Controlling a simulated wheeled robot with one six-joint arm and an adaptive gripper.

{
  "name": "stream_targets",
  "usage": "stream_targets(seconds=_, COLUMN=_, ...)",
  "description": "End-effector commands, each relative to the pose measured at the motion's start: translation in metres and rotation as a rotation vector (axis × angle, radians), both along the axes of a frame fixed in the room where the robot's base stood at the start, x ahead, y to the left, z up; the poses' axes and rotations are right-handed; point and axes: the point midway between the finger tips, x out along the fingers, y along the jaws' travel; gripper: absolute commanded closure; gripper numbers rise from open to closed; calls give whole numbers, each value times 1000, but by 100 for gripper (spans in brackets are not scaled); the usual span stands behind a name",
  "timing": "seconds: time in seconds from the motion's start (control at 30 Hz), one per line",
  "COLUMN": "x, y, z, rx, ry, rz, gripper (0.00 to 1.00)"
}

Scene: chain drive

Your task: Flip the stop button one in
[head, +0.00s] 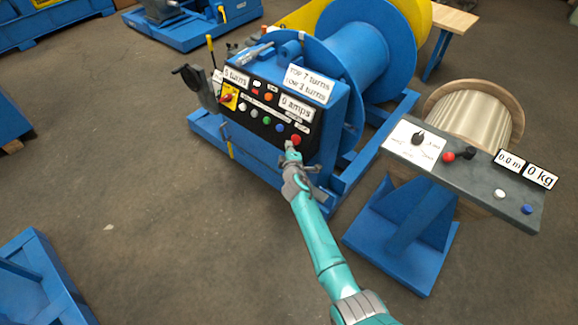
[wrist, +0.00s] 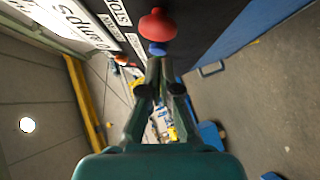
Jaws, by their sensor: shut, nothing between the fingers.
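A red mushroom-shaped button (head: 296,139) sits at the lower right of the black control panel (head: 243,98) on the blue winch. In the wrist view the red button (wrist: 158,24) stands out from the dark panel near the top, with a label beside it that seems to read STOP. My gripper (head: 289,147) is just in front of and slightly below this button in the head view. In the wrist view my gripper (wrist: 155,76) has its fingers together and empty, pointing toward the button. I cannot tell whether the fingertips touch it.
A blue button (wrist: 158,48) is right by the red one. The panel also has several other buttons and a red-yellow switch (head: 228,97). A grey console (head: 475,180) with a dial, a red knob (head: 448,157) and displays stands at right. Open floor lies at left.

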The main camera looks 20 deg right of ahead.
Motion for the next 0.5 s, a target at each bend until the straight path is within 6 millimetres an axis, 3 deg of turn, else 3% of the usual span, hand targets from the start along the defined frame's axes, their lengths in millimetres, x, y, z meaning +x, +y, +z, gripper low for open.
stream_targets(seconds=0.5, x=-78, y=17, z=18, rx=0, ry=0, rz=6, gripper=100)
